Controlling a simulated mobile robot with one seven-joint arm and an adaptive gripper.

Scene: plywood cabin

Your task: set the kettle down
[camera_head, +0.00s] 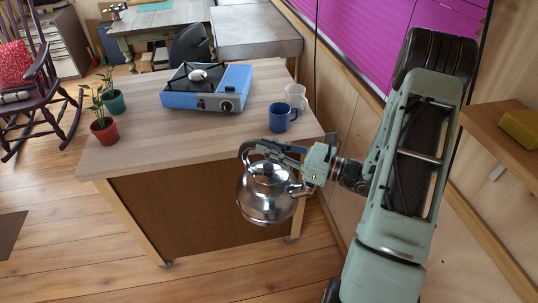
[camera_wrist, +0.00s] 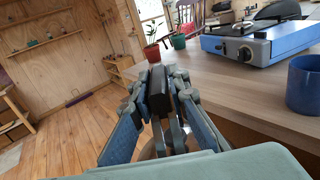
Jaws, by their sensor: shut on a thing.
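A shiny steel kettle (camera_head: 266,194) hangs from my gripper (camera_head: 262,148) in the head view, in front of the near edge of the wooden counter. My gripper is shut on the kettle's dark handle (camera_wrist: 158,92), which shows between the fingers in the wrist view. The kettle's body is lower than the counter top and overlaps the cabinet front in the picture. In the wrist view the kettle's body is mostly hidden behind my gripper. The counter top (camera_head: 180,130) has bare room at its front left.
A blue camping stove (camera_head: 206,88) stands at the back of the counter. A blue mug (camera_head: 283,117) and a pale cup (camera_head: 296,96) stand near its right edge. Two potted plants (camera_head: 104,130) stand at the left edge. A wooden shelf (camera_head: 500,135) is at the right.

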